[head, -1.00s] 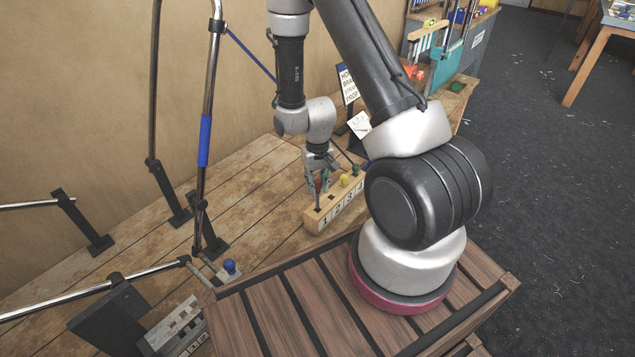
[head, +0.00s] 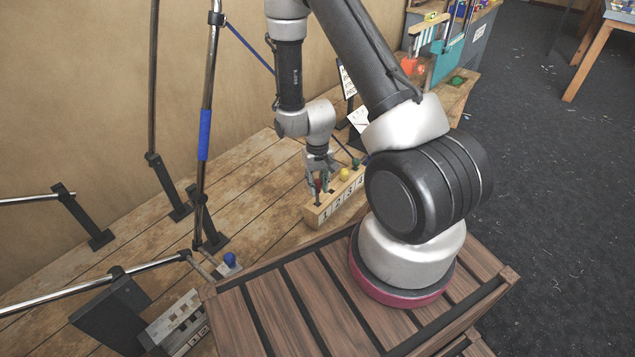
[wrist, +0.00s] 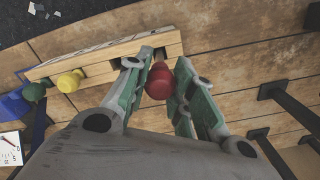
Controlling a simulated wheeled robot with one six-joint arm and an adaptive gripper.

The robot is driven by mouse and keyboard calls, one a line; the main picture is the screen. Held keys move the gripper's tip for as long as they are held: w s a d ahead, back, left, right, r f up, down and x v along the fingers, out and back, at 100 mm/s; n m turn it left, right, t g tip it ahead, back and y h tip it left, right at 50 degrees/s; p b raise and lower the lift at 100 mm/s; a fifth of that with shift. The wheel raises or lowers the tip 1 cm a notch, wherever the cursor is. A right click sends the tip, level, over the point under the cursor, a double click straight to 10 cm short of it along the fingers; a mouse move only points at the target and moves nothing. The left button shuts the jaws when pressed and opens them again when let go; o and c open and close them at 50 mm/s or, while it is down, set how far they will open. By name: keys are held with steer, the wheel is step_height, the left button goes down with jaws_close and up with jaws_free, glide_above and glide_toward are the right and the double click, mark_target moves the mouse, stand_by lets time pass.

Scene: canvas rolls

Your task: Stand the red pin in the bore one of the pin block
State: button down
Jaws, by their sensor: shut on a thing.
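The red pin (head: 318,185) is held upright between the fingertips of my gripper (head: 319,186), over the near end of the pin block (head: 313,219) by the label 1. Its round red head also shows between the green-padded fingers of my gripper (wrist: 172,92) in the wrist view, as the red pin (wrist: 159,82). The pin block (wrist: 150,47) runs left behind it there. A short length of shaft shows below the fingers in the head view. I cannot tell whether its tip is inside bore one or just above it.
A yellow pin (head: 345,174) and a green pin (head: 356,163) stand in the block farther along. A blue-topped piece (head: 229,260) is at the front left. Metal rods on black brackets (head: 210,240) stand left. The wooden bench (head: 265,215) between is clear.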

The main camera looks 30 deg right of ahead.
mark_target(318, 191)
steer(key=shift+f, duration=2.95)
steer(key=c, duration=1.1)
jaws_free()
steer(key=shift+c, duration=0.2)
step_height(318, 191, up, 12)
steer(key=shift+f, duration=0.1)
